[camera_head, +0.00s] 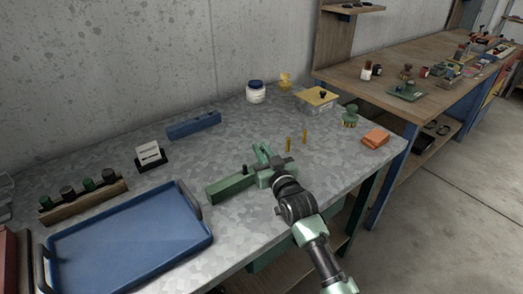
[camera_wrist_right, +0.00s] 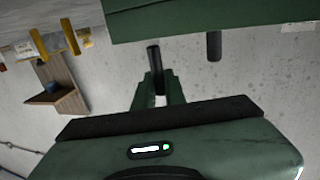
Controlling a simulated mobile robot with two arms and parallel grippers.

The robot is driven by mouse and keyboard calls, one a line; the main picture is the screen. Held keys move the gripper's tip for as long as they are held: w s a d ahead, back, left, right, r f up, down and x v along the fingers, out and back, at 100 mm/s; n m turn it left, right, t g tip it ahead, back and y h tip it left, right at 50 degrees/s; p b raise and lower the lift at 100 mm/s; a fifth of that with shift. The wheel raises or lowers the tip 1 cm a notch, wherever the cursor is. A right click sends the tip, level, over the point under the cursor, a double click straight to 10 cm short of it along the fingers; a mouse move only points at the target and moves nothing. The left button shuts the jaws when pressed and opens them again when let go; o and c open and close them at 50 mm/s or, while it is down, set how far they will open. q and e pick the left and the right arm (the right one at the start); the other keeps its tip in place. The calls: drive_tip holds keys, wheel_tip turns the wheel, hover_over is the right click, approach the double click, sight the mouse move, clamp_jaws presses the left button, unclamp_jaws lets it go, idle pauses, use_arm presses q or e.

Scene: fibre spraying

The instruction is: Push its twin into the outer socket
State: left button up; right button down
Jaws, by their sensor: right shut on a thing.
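A long green block (camera_head: 230,189) lies on the grey table, right of the blue tray. A small dark peg (camera_head: 244,169) stands up from it; in the right wrist view this peg (camera_wrist_right: 214,46) shows beside the fingers. My right gripper (camera_head: 264,158) is over the block's right end. In the right wrist view my right gripper (camera_wrist_right: 157,85) is shut on a second dark peg (camera_wrist_right: 154,58). The held peg's tip is close to the block's edge (camera_wrist_right: 200,20); I cannot tell whether it touches or enters a socket. The left gripper is not in view.
A blue tray (camera_head: 62,247) fills the left front. A blue block (camera_head: 194,125), a white jar (camera_head: 256,92) and a lidded box (camera_head: 318,99) stand at the back. Two brass pegs (camera_head: 305,135) stand right of my gripper. An orange cloth (camera_head: 375,138) lies near the right edge.

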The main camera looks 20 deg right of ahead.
use_arm(q)
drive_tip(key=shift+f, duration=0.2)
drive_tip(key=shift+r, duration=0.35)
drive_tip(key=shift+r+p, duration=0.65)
drive_tip(key=shift+p, duration=0.15)
idle(2.1)
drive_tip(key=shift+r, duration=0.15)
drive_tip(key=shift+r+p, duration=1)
drive_tip(key=shift+p, duration=0.2)
idle(3.2)
